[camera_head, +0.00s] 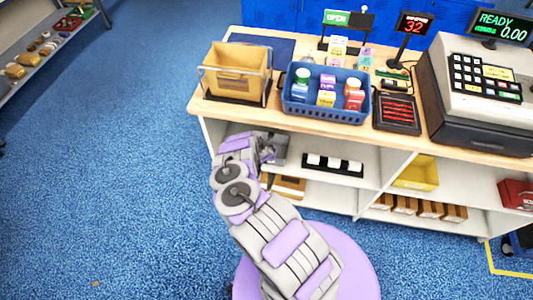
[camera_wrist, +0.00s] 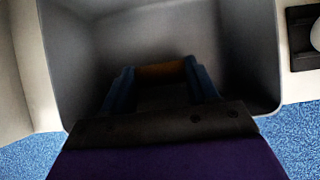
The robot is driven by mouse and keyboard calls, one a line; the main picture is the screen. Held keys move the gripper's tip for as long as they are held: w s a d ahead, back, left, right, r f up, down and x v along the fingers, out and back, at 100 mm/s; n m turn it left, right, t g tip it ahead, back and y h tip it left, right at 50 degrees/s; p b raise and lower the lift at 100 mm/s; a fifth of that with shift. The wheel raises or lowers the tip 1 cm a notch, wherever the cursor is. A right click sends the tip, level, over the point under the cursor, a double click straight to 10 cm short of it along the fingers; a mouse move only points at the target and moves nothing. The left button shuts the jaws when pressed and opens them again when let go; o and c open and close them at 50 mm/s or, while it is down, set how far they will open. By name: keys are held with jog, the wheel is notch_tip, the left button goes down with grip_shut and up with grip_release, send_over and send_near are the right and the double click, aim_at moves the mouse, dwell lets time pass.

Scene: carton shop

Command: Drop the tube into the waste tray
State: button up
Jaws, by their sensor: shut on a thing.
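The waste tray (camera_wrist: 75,50) is a dark grey, deep-walled container that fills most of the wrist view. In the head view a grey container (camera_head: 281,150), seemingly the same tray, is on the upper shelf under the counter, partly hidden by my arm. My gripper (camera_wrist: 160,76) reaches into the tray's opening with its two blue fingers. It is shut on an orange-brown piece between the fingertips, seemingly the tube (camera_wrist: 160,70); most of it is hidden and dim. I cannot tell whether it touches the tray floor. In the head view the fingers are hidden.
A black holder (camera_head: 333,166) with white rolls stands right of the tray on the shelf. The wooden counter (camera_head: 330,128) above carries a blue basket (camera_head: 325,108), a tan box (camera_head: 238,75) in a clear stand, and a cash register (camera_head: 478,95). Blue floor at left is open.

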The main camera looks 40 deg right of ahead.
jog(key=shift+f+b, duration=0.35)
jog(key=shift+f, duration=0.1)
jog(key=shift+a+f, duration=0.1)
jog(key=shift+f, duration=0.05)
jog(key=o, duration=1.1)
jog(key=shift+r, duration=0.2)
